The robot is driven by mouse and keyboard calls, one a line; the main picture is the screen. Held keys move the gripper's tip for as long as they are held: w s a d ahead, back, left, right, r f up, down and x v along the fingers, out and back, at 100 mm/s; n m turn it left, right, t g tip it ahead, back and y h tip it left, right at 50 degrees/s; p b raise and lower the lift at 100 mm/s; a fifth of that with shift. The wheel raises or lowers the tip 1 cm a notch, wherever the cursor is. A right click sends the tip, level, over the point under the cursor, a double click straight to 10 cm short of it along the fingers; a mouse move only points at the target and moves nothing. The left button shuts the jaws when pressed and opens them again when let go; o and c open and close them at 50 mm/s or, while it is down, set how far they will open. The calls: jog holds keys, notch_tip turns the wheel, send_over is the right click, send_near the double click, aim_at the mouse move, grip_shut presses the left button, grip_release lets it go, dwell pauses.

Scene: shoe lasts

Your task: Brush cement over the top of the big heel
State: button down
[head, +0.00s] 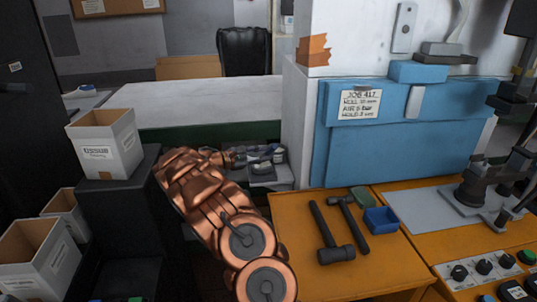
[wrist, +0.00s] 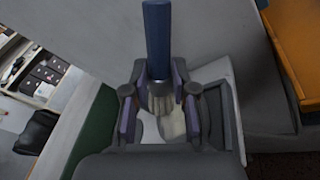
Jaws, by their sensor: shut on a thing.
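My gripper (wrist: 160,92) is shut on a brush (wrist: 157,40) with a blue handle and pale bristles, seen in the wrist view. The bristles point down between the fingers, over a pale, rounded shape (wrist: 172,122). I cannot tell whether this is the big heel, nor whether the bristles touch it. In the head view my gripper (head: 250,155) is small and far off, at a low grey stand beside the white machine. My copper arm hides part of that spot. No cement pot is clearly recognisable.
An orange bench (head: 290,225) at right holds two dark hammers (head: 328,235), a blue tray (head: 381,219) and a green pad (head: 361,197). A white-and-blue machine (head: 400,135) stands behind it.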

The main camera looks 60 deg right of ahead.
jog(key=shift+f+v, duration=0.2)
jog(key=shift+v, duration=0.95)
jog(key=shift+f+v, duration=0.25)
jog(key=shift+v, duration=0.9)
jog(key=shift+w+d, duration=0.15)
jog(key=shift+r, duration=0.1)
notch_tip(320, 180, up, 6)
jog(key=p, duration=0.1)
jog(key=shift+s+a+p, duration=0.25)
jog(key=shift+s+p, duration=0.1)
jog(key=shift+p, duration=0.05)
jog(key=r, duration=0.1)
jog(key=r+p, duration=0.1)
jog(key=r, duration=0.1)
jog(key=shift+s+a, duration=0.15)
jog(key=shift+a, duration=0.05)
jog(key=shift+a, duration=0.1)
